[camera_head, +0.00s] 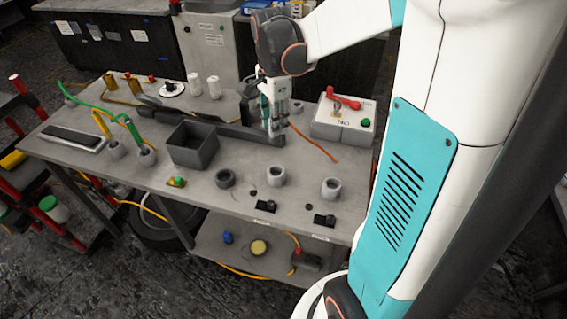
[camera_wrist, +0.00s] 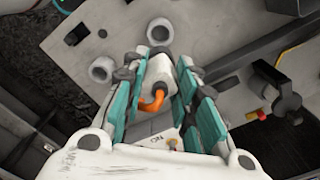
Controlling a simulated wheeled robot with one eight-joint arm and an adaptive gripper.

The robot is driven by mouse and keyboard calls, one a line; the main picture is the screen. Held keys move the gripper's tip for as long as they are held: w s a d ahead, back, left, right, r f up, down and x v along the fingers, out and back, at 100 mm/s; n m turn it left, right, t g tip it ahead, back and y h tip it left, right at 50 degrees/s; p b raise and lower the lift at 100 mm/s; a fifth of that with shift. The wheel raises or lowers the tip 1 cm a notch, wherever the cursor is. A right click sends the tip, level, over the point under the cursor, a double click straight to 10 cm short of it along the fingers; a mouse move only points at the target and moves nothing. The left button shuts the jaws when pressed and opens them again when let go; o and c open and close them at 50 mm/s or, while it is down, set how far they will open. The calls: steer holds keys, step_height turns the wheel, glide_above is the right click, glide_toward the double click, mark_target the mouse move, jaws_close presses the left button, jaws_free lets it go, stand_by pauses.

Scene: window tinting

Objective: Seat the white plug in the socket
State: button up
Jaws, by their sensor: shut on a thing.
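My gripper (camera_head: 273,108) hangs over the back right part of the workbench, pointing down. In the wrist view its teal fingers (camera_wrist: 160,70) are closed on a white plug (camera_wrist: 155,78), from which an orange cable (camera_wrist: 154,104) curves out. In the head view the fingers mostly hide the plug, and the orange cable (camera_head: 316,144) trails to the right over the bench. Grey round open-topped holders (camera_head: 276,176) stand in front of the gripper, apart from the plug; two show in the wrist view (camera_wrist: 102,69). I cannot tell which thing is the socket.
A grey control box (camera_head: 343,122) with a red lever and green button stands right of the gripper. A dark bar (camera_head: 232,131) lies close by on its left. A dark open bin (camera_head: 193,147) stands farther left. Several small items line the bench (camera_head: 190,198) front.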

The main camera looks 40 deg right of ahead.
step_height(320, 180, down, 16)
steer(key=b, duration=0.4)
steer(key=shift+r, duration=0.1)
steer(key=o, duration=1.1)
step_height(320, 180, up, 12)
steer(key=p, duration=0.3)
